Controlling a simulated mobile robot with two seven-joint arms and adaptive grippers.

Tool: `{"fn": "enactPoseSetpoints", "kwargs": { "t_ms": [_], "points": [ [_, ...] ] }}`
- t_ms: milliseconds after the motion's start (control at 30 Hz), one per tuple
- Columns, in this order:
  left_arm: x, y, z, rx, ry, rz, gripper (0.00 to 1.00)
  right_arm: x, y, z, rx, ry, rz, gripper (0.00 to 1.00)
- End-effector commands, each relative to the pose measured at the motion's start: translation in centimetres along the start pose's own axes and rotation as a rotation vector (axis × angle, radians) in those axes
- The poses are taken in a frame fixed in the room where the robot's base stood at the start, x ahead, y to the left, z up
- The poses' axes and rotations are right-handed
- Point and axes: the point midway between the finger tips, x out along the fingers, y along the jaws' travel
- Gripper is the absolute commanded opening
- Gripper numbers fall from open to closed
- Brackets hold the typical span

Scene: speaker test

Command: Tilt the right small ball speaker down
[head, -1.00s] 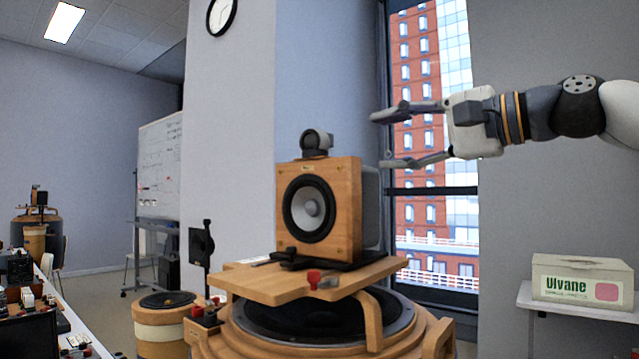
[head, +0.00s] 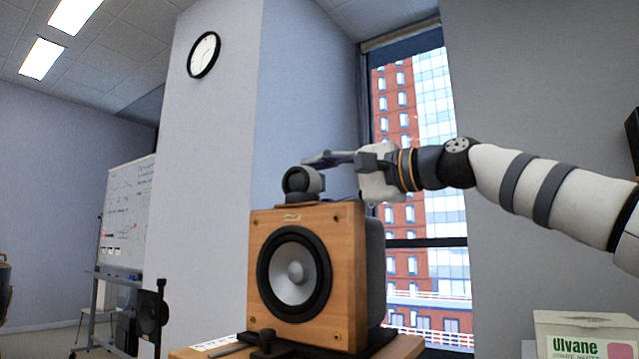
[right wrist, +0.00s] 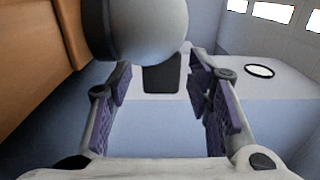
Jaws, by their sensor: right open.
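A small dark-grey ball speaker (head: 303,181) sits on top of a wooden box speaker (head: 305,270). Its dark round face points toward the front left in the head view. In the right wrist view the ball (right wrist: 145,28) looms large at the top, with its dark side to the left. My right gripper (head: 328,168) is level with the ball at its right, one finger reaching above it. In the right wrist view both fingers (right wrist: 158,78) stand apart with nothing gripped between them; contact with the ball cannot be told. My left gripper is out of view.
A white box (head: 585,335) is at the lower right. A whiteboard (head: 122,215) stands at the left. A window (head: 420,180) is behind my right arm.

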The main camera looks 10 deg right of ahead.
Motion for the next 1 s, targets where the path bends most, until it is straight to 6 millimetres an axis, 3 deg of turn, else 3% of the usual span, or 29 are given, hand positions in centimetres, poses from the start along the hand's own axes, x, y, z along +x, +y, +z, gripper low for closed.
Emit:
{"fn": "enactPoseSetpoints", "kwargs": {
  "t_ms": [267,500,767,1000],
  "points": [
    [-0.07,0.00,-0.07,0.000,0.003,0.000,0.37,0.34,-0.09,0.04,-0.001,0.001,-0.001,0.46],
    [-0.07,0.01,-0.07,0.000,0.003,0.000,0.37,0.32,-0.07,0.03,-0.001,0.001,-0.001,0.00],
    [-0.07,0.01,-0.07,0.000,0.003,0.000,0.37,0.31,-0.20,0.06,-0.024,0.001,-0.001,0.00],
    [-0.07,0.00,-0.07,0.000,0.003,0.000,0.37,0.29,-0.85,0.29,-0.151,0.001,-0.002,0.00]
  ]
}}
